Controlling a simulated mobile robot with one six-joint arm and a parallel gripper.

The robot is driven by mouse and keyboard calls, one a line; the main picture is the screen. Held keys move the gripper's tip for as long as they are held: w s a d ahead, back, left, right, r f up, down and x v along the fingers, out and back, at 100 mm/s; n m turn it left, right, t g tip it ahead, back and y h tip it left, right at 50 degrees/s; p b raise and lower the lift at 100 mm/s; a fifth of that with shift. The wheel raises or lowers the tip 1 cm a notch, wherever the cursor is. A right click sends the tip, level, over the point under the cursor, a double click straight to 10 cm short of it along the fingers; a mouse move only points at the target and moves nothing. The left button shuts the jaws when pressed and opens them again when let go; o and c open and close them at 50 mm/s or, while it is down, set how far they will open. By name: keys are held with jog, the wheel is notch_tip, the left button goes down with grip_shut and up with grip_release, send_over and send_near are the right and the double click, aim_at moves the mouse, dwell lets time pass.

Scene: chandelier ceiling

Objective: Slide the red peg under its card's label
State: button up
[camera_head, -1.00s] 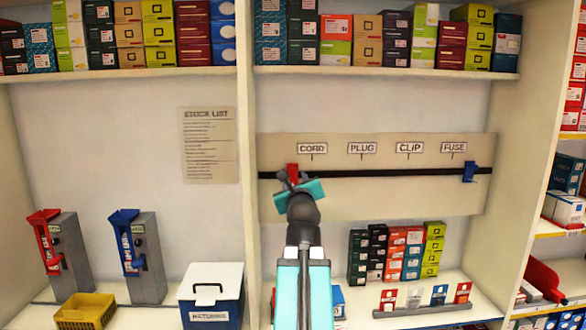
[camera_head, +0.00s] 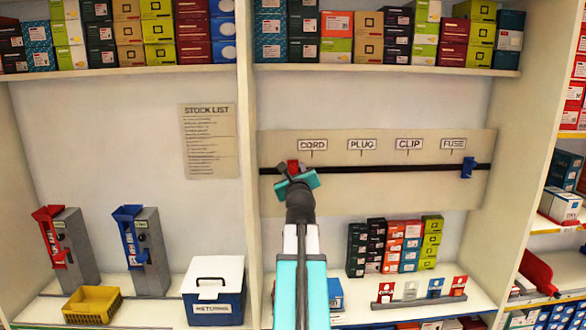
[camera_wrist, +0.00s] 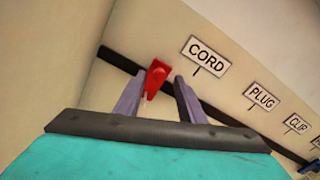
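The red peg (camera_head: 293,166) sits on the black rail (camera_head: 390,169) at its left end, left of and below the CORD label (camera_head: 312,145). The PLUG (camera_head: 362,144), CLIP (camera_head: 409,144) and FUSE (camera_head: 454,144) labels follow to the right. A blue peg (camera_head: 469,167) is on the rail's right end. My gripper (camera_head: 296,175) is at the red peg. In the wrist view its fingers (camera_wrist: 158,80) stand apart, one on each side of the red peg (camera_wrist: 156,76), with gaps visible. Small red, white and blue cards (camera_head: 435,288) stand in a holder below; their print is too small to read.
A stock list (camera_head: 207,140) hangs on the left wall panel. A vertical divider (camera_head: 246,150) stands left of the rail. Stacked boxes (camera_head: 390,248) and the card holder (camera_head: 420,300) are on the shelf below. The rail between the two pegs is clear.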

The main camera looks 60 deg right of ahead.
jog(key=shift+x, duration=1.3)
grip_shut()
